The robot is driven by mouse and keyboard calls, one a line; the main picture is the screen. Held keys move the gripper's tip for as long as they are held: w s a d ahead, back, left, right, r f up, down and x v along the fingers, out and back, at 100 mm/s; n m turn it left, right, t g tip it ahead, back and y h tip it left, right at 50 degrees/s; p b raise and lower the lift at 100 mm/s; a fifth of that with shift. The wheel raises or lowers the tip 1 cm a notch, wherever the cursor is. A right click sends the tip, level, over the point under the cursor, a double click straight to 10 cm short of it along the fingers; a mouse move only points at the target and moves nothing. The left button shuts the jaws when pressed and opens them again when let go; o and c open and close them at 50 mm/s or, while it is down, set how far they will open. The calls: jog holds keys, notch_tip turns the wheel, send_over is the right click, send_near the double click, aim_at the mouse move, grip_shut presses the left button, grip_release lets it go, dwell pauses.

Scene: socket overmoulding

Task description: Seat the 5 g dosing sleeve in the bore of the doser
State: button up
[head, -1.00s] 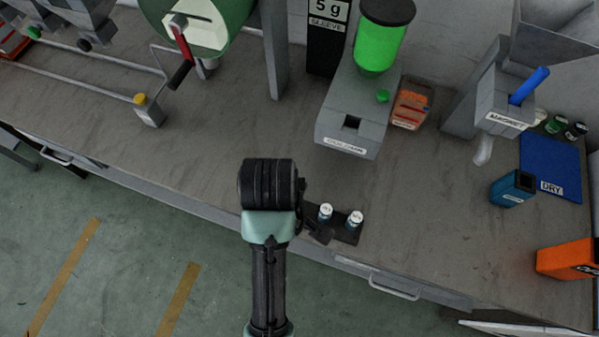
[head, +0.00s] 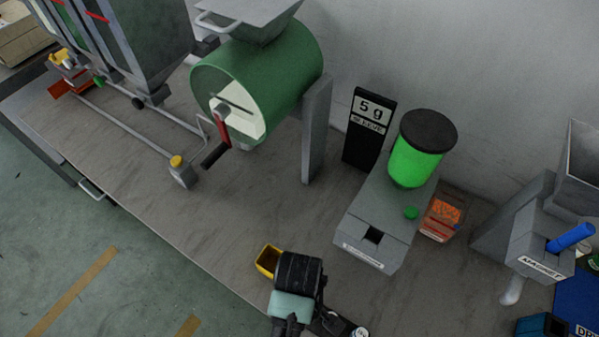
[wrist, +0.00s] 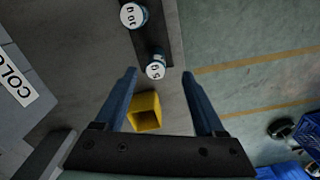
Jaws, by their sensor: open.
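Two white-topped sleeves stand in a dark holder in the wrist view. The nearer cap (wrist: 155,70) appears to read 5 g, upside down; the other (wrist: 132,15) appears to read 10 g. My gripper (wrist: 159,75) is open and empty, its fingertips to either side of the nearer sleeve in the picture. I cannot tell its height above it. In the head view my arm partly hides the holder.
A yellow open cup (wrist: 146,112) shows between my fingers in the wrist view and left of my wrist in the head view (head: 267,262). A black 5 g sleeve sign (head: 368,130) stands behind the doser. An orange-filled container (head: 441,217) is right of it. A green drum (head: 270,75) stands left.

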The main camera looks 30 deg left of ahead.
jog(key=f, duration=0.4)
jog(key=shift+w+a+f+p, duration=0.1)
jog(key=shift+w+f+p, duration=0.2)
jog(key=shift+f, duration=0.1)
grip_shut()
